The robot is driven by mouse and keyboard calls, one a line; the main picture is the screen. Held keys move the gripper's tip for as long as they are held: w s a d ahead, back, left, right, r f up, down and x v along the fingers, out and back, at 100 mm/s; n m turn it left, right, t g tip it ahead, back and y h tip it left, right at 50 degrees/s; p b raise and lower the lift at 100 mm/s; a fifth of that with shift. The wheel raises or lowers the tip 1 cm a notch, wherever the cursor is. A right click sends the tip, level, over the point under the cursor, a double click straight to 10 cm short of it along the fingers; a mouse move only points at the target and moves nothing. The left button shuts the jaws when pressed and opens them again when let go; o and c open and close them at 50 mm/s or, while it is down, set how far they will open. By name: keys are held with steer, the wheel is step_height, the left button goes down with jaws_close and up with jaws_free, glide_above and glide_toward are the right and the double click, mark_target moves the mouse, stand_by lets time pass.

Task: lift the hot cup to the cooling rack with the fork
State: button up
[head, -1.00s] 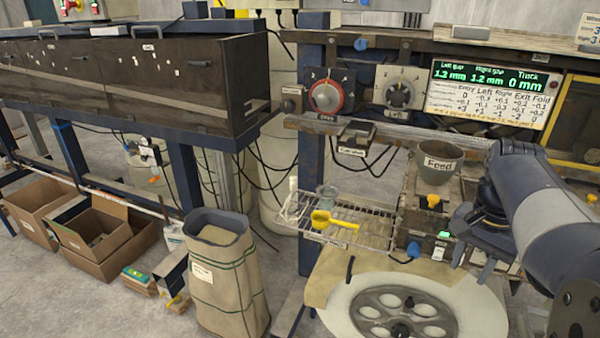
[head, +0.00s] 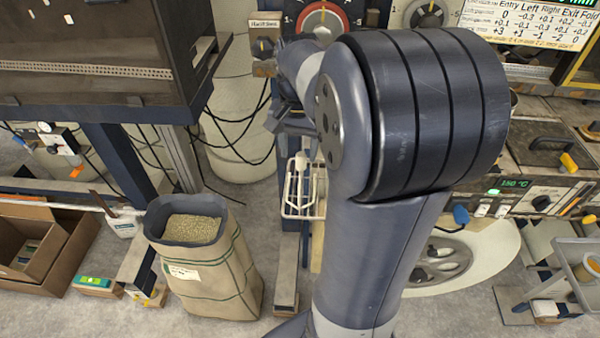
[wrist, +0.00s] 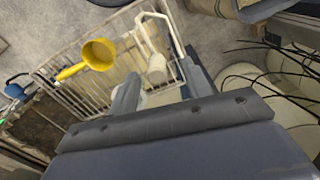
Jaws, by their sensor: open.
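The cooling rack (wrist: 80,82) is a wire grid in the wrist view; its left part shows in the head view (head: 290,208), the rest hidden behind my arm. A white looped frame with a thick white handle, which looks like the fork (wrist: 145,38), lies at the rack's right side in the wrist view. My gripper (wrist: 160,82) is open, its two grey fingers either side of the fork's handle end; I cannot tell whether they touch it. A pale round thing is partly hidden behind the left finger. I cannot make out the hot cup.
A yellow scoop (wrist: 97,55) lies on the rack. An open sack of granules (head: 205,260) stands on the floor left of the rack. Black cables (wrist: 290,62) hang at right in the wrist view. A heater panel (head: 515,184) reads 150 °C.

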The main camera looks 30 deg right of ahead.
mark_target(301, 166)
steer(key=shift+s+f, duration=0.15)
steer(key=shift+f, duration=0.45)
steer(key=shift+d+f+p, duration=0.2)
steer(key=shift+f+p, duration=0.1)
steer(key=shift+f, duration=2)
jaws_close()
